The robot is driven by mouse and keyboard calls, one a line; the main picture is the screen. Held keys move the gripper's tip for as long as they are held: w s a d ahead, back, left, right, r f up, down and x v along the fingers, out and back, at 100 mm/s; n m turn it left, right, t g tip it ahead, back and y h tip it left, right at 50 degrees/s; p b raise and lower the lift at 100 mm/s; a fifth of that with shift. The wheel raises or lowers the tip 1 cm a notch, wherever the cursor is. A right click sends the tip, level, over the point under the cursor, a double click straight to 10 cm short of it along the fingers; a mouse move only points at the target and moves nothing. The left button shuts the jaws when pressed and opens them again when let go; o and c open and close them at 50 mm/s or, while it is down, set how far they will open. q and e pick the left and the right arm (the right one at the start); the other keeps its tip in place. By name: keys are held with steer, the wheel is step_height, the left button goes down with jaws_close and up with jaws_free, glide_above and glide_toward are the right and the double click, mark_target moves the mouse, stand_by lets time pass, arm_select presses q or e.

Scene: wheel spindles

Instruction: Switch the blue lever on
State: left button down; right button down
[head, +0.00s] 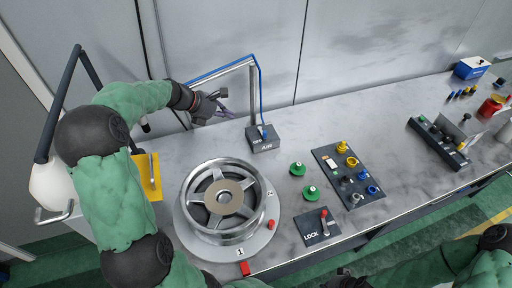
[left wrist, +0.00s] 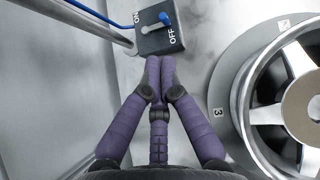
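The blue lever (head: 264,132) stands on a dark grey box (head: 263,146) marked AIR and OFF, at the back of the bench. In the left wrist view, its blue knob (left wrist: 165,18) tops a short stem on the box (left wrist: 150,42), which carries ON and OFF labels. The knob is on the side near OFF. My left gripper (head: 226,113) is left of the box, apart from the lever. In the left wrist view its purple fingers (left wrist: 160,62) are together and empty, just short of the box. My right gripper is only a dark, cut-off shape at the bottom edge.
A metal post with a blue hose (head: 256,75) rises behind the box. A wheel (head: 222,200) on a round base fills the bench in front. Green knobs (head: 297,169), a connector panel (head: 346,175) and a LOCK box with a red lever (head: 318,228) lie to the right.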

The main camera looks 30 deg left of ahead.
arm_select(q)
step_height(320, 180, down, 11)
steer(key=b, duration=0.8)
steer(key=shift+r+b, duration=0.2)
steer(key=shift+b, duration=0.2)
steer(key=shift+w, duration=0.1)
steer(key=b, duration=0.4)
glide_toward(264, 139)
steer(key=f, duration=0.3)
steer(key=shift+s+a+f, duration=0.15)
steer(key=shift+s+a, duration=0.05)
steer(key=shift+s, duration=0.05)
steer(key=w, duration=0.1)
steer(key=w+d, duration=0.1)
steer(key=w, duration=0.1)
steer(key=shift+d+f+b, duration=0.15)
steer(key=shift+d+b, duration=0.15)
steer(key=shift+d, duration=0.05)
steer(key=shift+w+d, duration=0.3)
steer(key=shift+w, duration=0.15)
